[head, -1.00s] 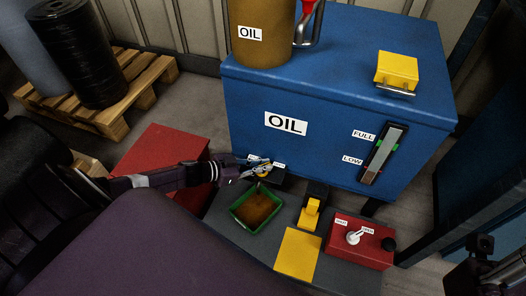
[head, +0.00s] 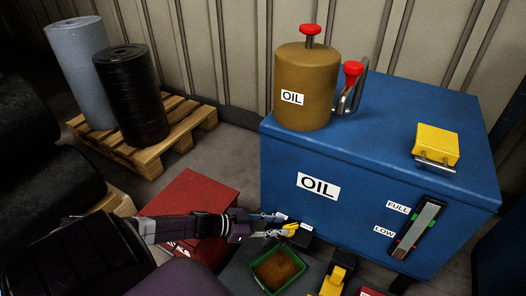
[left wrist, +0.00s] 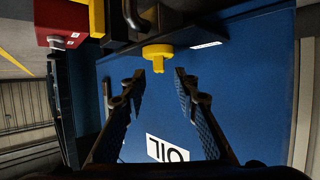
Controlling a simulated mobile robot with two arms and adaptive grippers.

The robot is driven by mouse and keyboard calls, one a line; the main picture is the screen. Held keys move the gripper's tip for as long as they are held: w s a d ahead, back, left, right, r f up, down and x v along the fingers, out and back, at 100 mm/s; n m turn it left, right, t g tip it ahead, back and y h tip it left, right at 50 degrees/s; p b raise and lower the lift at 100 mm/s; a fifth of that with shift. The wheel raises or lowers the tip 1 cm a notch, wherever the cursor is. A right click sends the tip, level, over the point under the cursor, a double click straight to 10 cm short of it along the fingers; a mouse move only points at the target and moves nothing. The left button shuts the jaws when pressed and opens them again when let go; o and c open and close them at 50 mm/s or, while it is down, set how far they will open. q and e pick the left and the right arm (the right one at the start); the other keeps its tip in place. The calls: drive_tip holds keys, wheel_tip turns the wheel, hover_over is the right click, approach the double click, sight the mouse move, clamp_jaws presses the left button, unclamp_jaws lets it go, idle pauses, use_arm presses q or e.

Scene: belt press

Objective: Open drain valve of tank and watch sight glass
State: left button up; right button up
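The blue oil tank (head: 345,160) stands at right of centre in the head view. Its sight glass (head: 418,226) has FULL and LOW labels; it looks mostly pale, with a dark bottom end. The yellow drain valve handle (head: 290,229) is low on the tank's front, and shows in the left wrist view (left wrist: 158,53). My left gripper (head: 284,230) is at the valve. In the left wrist view its fingers (left wrist: 160,73) are open, with the handle just beyond the tips. A green tray (head: 256,279) holding brown liquid sits below the valve. My right gripper is out of view.
A red box (head: 190,205) stands behind my left arm. A pallet (head: 150,145) with rolls is at back left.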

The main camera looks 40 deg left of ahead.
use_arm(q)
drive_tip(key=v, duration=0.7)
idle(0.5)
